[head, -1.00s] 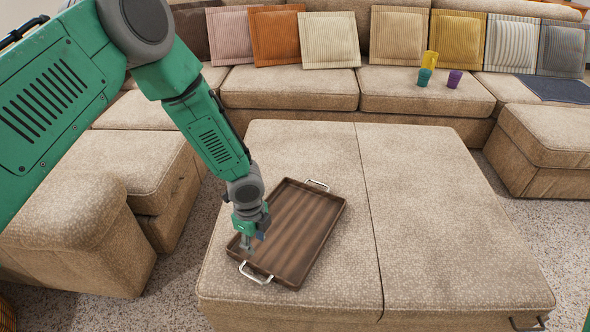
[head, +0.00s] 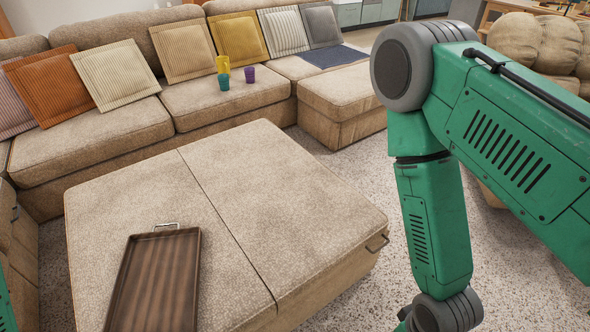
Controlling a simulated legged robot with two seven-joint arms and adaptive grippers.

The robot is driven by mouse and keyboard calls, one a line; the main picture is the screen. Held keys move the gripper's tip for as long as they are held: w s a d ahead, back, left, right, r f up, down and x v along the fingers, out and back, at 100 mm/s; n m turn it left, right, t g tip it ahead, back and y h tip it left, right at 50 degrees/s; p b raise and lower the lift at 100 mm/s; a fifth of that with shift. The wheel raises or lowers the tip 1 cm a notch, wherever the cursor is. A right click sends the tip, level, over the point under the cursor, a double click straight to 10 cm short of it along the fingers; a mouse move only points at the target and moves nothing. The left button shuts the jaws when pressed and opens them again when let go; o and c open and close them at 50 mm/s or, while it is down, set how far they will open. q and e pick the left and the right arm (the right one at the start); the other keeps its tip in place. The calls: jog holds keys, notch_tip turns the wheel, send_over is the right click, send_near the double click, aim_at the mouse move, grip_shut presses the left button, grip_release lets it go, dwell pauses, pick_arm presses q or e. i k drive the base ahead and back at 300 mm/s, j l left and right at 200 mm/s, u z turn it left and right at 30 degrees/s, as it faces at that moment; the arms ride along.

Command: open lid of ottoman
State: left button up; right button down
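The beige ottoman (head: 285,205) stands in the middle of the head view. A seam splits its top into a left and a right half, and both lie flat. A dark handle (head: 377,243) sits on the right half's near right edge. A brown wooden tray (head: 155,285) with metal handles lies on the left half; its near end is cut off by the frame. My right arm comes in from the right and reaches down to the right of the ottoman's handle; its gripper is below the frame. My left gripper is out of view.
A sectional sofa (head: 95,140) with several cushions runs behind the ottoman. A yellow, a teal and a purple cup (head: 249,74) stand on its seat. Speckled carpet (head: 350,180) is clear to the ottoman's right. A brown armchair (head: 545,50) is at the back right.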

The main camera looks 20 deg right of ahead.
aim_at(297, 223)
jog(key=z, duration=0.9)
jog(key=i+l, duration=0.15)
jog(key=l, duration=0.2)
jog(key=i+l+z, duration=0.1)
jog(key=l, duration=0.25)
jog(key=i+l, duration=0.15)
jog(key=l, duration=0.15)
jog(key=i+l+z, duration=0.15)
jog(key=l, duration=0.2)
